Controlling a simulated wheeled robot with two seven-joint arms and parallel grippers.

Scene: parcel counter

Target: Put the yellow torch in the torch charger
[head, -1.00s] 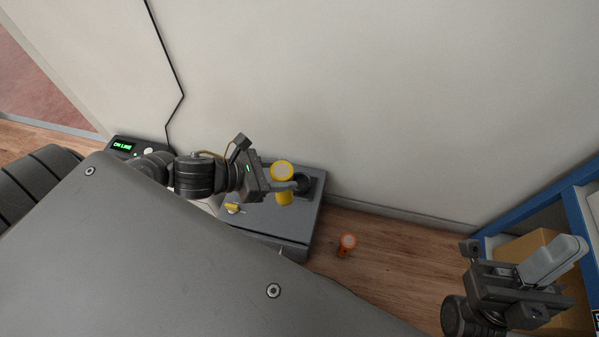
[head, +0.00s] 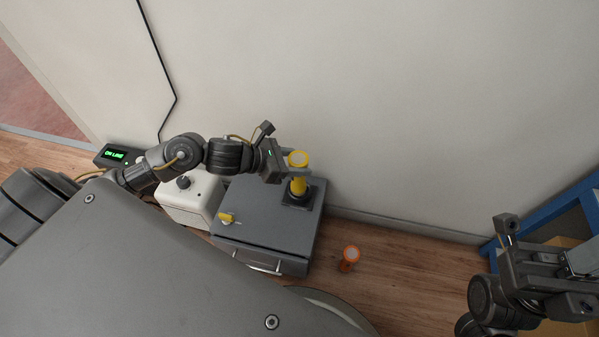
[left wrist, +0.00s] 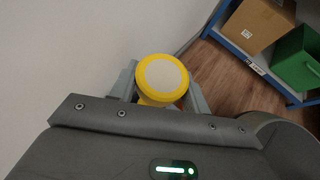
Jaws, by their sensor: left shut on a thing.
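The yellow torch (head: 298,183) stands upright with its pale round face up. My left gripper (head: 295,173) is shut on it from the left, high on its body. In the left wrist view the torch's round face (left wrist: 161,77) shows between the fingers. The torch's lower end is at the black torch charger (head: 287,199) on top of a grey cabinet. I cannot tell whether it is fully seated, as its lower end is hidden. My right gripper (head: 578,272) is at the lower right, partly cut off, and its jaw opening is unclear.
An orange torch-like item (head: 349,257) stands on the wooden surface at right. A blue shelf (head: 540,217) holds boxes. The wall is close behind.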

